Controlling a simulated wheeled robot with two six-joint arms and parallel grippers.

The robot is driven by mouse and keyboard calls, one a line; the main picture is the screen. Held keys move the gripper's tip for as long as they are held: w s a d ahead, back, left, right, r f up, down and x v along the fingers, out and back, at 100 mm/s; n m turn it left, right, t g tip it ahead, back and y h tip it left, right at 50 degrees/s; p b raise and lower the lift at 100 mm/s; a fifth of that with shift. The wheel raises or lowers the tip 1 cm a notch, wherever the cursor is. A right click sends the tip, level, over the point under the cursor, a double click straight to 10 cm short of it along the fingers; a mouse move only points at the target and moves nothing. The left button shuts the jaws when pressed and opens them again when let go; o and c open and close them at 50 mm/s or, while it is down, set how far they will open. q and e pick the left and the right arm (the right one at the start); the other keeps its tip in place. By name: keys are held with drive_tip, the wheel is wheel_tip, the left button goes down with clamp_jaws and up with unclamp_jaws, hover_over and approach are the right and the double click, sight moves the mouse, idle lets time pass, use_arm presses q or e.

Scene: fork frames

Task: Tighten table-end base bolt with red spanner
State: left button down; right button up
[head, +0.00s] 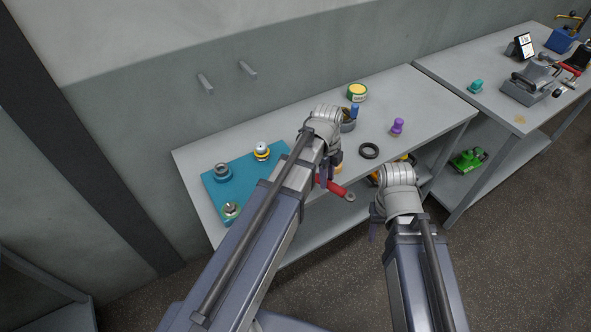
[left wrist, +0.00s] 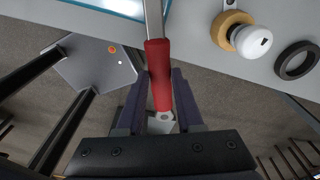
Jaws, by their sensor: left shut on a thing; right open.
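The red spanner (head: 334,188) is in my left gripper (head: 321,177), at the front edge of the near table. In the left wrist view my left gripper (left wrist: 159,92) is shut on the spanner's red handle (left wrist: 158,68); its steel shank runs out of the top of that view. A teal mat (head: 240,187) at the table's left end carries several round base fittings: one at the back left (head: 222,171), one at the front (head: 231,209) and a yellow-ringed one (head: 262,152). I cannot tell which is the table-end base bolt. My right gripper (head: 375,222) is open beyond the front edge, mostly hidden.
A black ring (head: 369,151), a purple knob piece (head: 397,127) and a yellow-green tin (head: 357,92) stand on the table. A tan-collared white knob (left wrist: 247,38) sits beside the spanner in the left wrist view. A second table (head: 490,100) stands at the right.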

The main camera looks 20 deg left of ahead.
sight(319, 184)
use_arm(q)
drive_tip(key=shift+s+a+m, duration=0.4)
drive_tip(key=shift+s+m, duration=0.4)
drive_tip(key=shift+m, duration=0.1)
drive_tip(key=shift+s+a+m, duration=0.35)
drive_tip(key=shift+s+m, duration=0.4)
drive_tip(key=shift+m, duration=0.15)
drive_tip(key=c, duration=1.1)
unclamp_jaws()
clamp_jaws()
